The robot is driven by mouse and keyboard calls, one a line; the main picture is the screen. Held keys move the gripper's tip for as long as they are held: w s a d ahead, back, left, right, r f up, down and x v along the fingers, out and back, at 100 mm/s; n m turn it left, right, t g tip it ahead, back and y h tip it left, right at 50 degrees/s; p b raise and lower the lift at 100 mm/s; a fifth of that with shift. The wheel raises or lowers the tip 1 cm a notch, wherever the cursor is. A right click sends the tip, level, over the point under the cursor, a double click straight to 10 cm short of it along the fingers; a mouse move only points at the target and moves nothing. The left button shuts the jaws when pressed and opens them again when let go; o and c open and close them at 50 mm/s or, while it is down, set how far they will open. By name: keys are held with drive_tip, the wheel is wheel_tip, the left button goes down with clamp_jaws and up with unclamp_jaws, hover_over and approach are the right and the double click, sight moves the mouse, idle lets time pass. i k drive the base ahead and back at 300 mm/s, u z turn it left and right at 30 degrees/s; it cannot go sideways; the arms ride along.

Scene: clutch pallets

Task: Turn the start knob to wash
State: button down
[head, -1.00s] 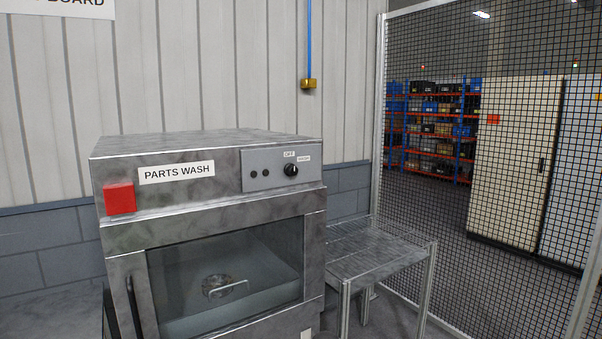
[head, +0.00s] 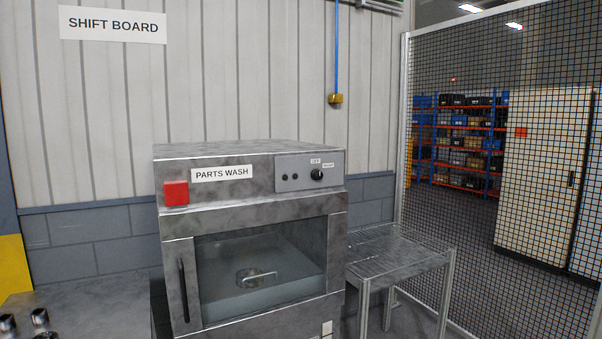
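The start knob (head: 317,175) is a small round black knob on the grey control panel (head: 296,184) at the upper right of the parts washer (head: 245,217). One label reading OFF sits above the knob, and a second small label, too small to read surely, sits to its upper right. The knob's pointer is too small to read. The washer's glass door (head: 262,268) looks closed, and a round metal part with a handle (head: 256,277) shows behind the glass. My gripper is not in view.
A metal side table (head: 400,250) stands right of the washer, bare on top. A mesh fence (head: 480,170) runs along the right. A grey surface (head: 90,305) with several dark metal parts lies at lower left. A blue hose (head: 336,50) hangs above.

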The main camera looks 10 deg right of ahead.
sight(316, 174)
drive_tip(key=i, duration=0.85)
drive_tip(key=u, duration=0.35)
drive_tip(key=k, duration=1.35)
drive_tip(key=u, duration=0.8)
drive_tip(key=i, duration=1.6)
drive_tip(key=z, duration=0.4)
